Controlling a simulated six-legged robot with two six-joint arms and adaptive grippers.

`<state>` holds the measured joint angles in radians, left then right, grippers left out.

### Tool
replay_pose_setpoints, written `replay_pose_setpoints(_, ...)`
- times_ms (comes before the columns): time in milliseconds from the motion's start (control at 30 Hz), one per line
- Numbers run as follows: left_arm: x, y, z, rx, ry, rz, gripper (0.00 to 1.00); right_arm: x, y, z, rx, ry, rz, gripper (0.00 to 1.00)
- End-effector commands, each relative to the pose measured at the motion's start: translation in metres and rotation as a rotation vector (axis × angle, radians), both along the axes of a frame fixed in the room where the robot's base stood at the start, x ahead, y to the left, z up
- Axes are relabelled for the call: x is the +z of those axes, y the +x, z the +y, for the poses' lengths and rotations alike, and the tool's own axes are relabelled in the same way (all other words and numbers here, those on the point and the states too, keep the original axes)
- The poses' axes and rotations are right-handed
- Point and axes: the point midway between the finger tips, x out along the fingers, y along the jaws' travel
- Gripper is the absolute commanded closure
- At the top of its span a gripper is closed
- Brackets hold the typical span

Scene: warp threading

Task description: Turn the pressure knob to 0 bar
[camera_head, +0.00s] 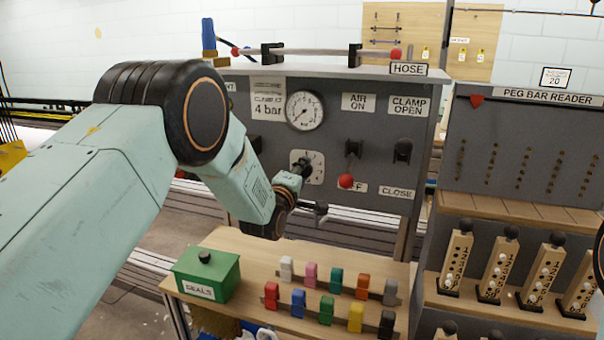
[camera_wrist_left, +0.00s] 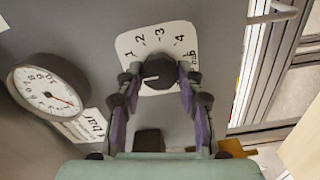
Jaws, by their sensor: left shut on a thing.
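In the head view the dial plate (camera_head: 314,166) sits below the round gauge (camera_head: 305,110); my gripper partly hides the knob. My left gripper (camera_wrist_left: 160,82) is shut on the knob, one finger on each side. It also shows in the head view (camera_head: 304,168). The gauge also shows in the left wrist view (camera_wrist_left: 48,90), its red needle off to one side. The knob's pointer cannot be made out. My right gripper is not in view.
Right of the dial are the air lever with a red ball (camera_head: 346,181) and the black clamp lever (camera_head: 402,151). Below, a wooden shelf (camera_head: 240,243) holds a green seals box (camera_head: 207,273) and several coloured clips. A peg bar reader (camera_head: 530,150) stands at right.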

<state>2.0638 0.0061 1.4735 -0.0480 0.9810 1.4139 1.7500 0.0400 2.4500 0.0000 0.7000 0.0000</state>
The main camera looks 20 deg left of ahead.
Motion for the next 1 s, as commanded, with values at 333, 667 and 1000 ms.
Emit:
replay_pose_setpoints(333, 0.001, 0.000, 0.001, 0.002, -0.001, -0.001, 0.40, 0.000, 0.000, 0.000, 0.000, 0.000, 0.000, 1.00)
replay_pose_setpoints(667, 0.000, -0.002, 0.000, 0.001, 0.000, 0.000, 0.40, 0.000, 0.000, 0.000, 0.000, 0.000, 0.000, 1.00)
replay_pose_setpoints(1000, 0.000, -0.042, 0.002, 0.000, 0.000, 0.002, 0.40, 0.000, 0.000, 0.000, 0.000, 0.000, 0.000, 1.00)
